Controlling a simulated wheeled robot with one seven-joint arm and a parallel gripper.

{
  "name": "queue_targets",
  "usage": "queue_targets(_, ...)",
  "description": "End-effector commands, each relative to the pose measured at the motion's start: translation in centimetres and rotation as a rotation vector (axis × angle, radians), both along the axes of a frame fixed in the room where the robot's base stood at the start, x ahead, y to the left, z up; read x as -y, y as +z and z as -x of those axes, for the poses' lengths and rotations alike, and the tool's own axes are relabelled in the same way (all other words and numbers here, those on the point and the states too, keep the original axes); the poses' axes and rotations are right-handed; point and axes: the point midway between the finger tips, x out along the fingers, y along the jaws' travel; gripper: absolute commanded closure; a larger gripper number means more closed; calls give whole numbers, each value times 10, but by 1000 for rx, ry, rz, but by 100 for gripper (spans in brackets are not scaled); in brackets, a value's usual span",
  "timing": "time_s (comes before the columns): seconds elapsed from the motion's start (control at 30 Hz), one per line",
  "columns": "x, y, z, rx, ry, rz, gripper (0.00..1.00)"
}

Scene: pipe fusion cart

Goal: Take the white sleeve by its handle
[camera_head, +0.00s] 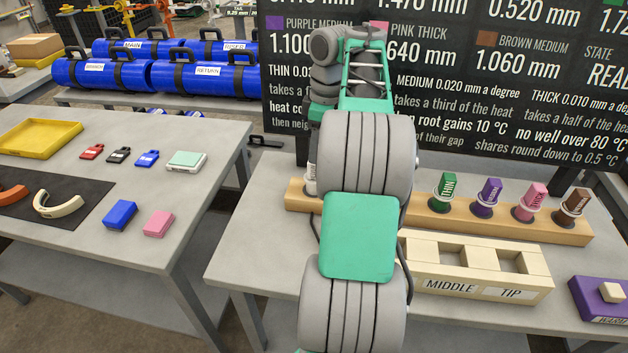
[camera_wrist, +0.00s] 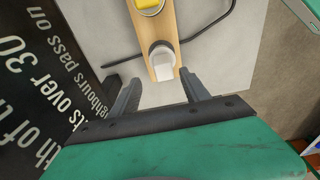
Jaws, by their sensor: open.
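The white sleeve (camera_wrist: 162,62) sits at the end of a wooden rack (camera_wrist: 158,32), its pale handle facing the wrist camera. In the head view only a sliver of the white sleeve (camera_head: 310,180) shows at the rack's left end, beside my arm. My gripper (camera_wrist: 160,86) is open, with one dark finger on each side of the sleeve's line. The sleeve appears between and slightly beyond the fingertips, and I see no contact. My arm hides the gripper and part of the rack (camera_head: 430,215) in the head view.
Green (camera_head: 446,190), purple (camera_head: 488,195), pink (camera_head: 530,203) and brown (camera_head: 572,206) sleeves stand along the rack. A yellow one (camera_wrist: 149,7) is beside the white. A dark board (camera_head: 470,90) rises close behind. A black cable (camera_wrist: 215,32) lies beside the rack. A wooden block (camera_head: 475,287) stands in front.

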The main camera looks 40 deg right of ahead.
Motion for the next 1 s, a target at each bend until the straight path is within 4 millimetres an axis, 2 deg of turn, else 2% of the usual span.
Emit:
queue_targets(0.03, -1, -15, 0, 1, -1, 1, 45)
queue_targets(0.33, -9, -59, 0, 3, -4, 1, 45)
queue_targets(0.6, -9, -58, 0, 2, -5, 0, 46)
queue_targets(1.0, -9, -58, 0, 2, -5, 0, 79)
